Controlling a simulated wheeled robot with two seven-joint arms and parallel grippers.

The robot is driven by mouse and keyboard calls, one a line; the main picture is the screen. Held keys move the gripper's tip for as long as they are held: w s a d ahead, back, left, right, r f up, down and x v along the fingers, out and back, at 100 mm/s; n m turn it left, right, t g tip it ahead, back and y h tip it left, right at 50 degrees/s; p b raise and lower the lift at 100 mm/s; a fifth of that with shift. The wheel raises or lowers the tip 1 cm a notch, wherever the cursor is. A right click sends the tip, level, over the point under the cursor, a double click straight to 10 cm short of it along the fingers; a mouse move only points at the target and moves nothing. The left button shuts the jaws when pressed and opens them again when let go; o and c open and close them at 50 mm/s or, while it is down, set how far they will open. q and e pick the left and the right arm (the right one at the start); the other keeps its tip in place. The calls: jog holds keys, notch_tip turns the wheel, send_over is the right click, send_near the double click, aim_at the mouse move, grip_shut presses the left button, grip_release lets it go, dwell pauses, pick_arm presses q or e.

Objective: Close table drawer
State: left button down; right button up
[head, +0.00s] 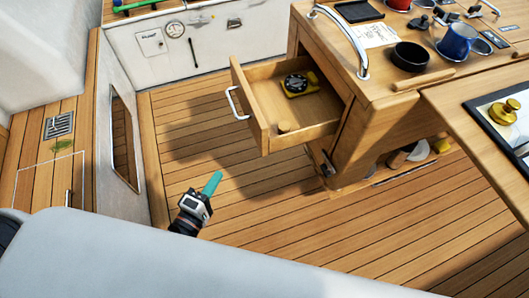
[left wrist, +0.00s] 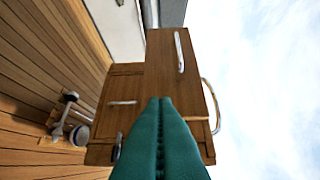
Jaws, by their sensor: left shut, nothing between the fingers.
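The table drawer (head: 262,125) stands pulled out from the wooden table (head: 350,130) in the head view. A yellow and black item (head: 297,84) and a small round wooden piece (head: 284,127) lie in it. Its front carries a pale curved handle (head: 235,103). My left gripper (head: 213,183) has green fingers, shut and empty, below and left of the drawer front and apart from it. In the left wrist view its shut fingers (left wrist: 160,135) point toward a wooden front with a metal handle (left wrist: 179,50). My right gripper is out of view.
A blue mug (head: 457,42), a dark bowl (head: 410,57) and a metal rail (head: 343,38) are on the table top. Items sit on a low shelf (head: 400,165) beneath. The plank floor (head: 270,200) around the gripper is clear. A pale surface (head: 180,262) crosses the foreground.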

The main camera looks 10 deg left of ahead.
pick_arm(q)
jog(key=p, duration=0.2)
send_near(256, 133)
jog(key=w+a, duration=0.2)
jog(key=w, duration=0.2)
jog(key=shift+w+d+f, duration=0.3)
jog(key=shift+w+d, duration=0.45)
jog(key=shift+d, duration=0.2)
jog(key=shift+w+d, duration=0.3)
jog(key=shift+d, duration=0.15)
